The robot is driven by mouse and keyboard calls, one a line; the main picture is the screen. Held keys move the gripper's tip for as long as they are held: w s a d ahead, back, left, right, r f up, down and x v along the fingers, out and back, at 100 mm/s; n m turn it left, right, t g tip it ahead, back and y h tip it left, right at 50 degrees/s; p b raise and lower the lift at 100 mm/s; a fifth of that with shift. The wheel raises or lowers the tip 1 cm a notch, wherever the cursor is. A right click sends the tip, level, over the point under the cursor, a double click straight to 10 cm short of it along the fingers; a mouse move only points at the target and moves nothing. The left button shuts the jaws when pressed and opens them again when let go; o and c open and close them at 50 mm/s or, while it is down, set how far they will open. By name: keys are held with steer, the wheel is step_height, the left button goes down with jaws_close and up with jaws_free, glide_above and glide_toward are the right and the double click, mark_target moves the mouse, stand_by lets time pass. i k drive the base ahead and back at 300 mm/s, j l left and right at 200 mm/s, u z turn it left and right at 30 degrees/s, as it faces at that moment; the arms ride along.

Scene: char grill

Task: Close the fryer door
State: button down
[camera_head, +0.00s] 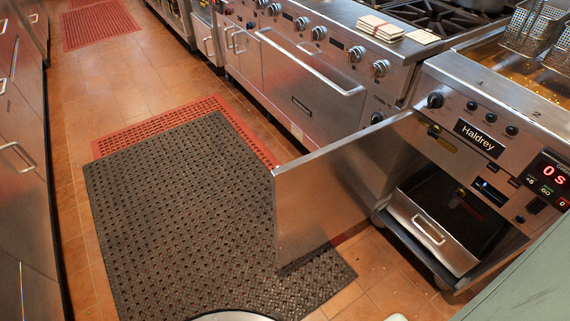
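The fryer (455,125), labelled Haldrey, stands at the right with a red digital display. Its flat steel door (330,195) stands wide open. It juts out from the left side of the fryer's front over the floor mat. The fryer's lower compartment is exposed, with a dark inside and a steel drawer or pan (432,232) with a handle at its bottom. My gripper is not in view.
A steel range (300,60) with knobs and an oven handle stands left of the fryer. Fry baskets (535,25) sit on the fryer top. A black mat (180,215) lies over a red mat (215,105) on the tiled floor. Steel cabinets (20,150) line the left edge.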

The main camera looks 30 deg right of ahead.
mark_target(322, 194)
steer(key=i+j+u, duration=0.1)
steer(key=i, duration=0.5)
steer(key=i+j+u, duration=0.1)
steer(key=i+j, duration=0.15)
steer(key=i, duration=0.4)
steer(key=i+z, duration=0.2)
steer(key=z, duration=0.25)
steer(key=i+j+z, duration=0.15)
steer(key=z, duration=0.3)
steer(key=i+j+z, duration=0.2)
steer(key=z, duration=0.3)
steer(key=i+j+z, duration=0.15)
steer(key=z, duration=0.3)
steer(key=i+j+z, duration=0.1)
steer(key=z, duration=0.35)
steer(key=j+z, duration=0.25)
steer(key=z, duration=0.2)
steer(key=i+j+z, duration=0.1)
steer(key=j+z, duration=0.15)
steer(key=z, duration=0.15)
steer(key=j+z, duration=0.6)
steer(key=z, duration=0.15)
steer(key=k+j+z, duration=0.15)
steer(key=k+l+z, duration=0.2)
steer(key=k, duration=0.35)
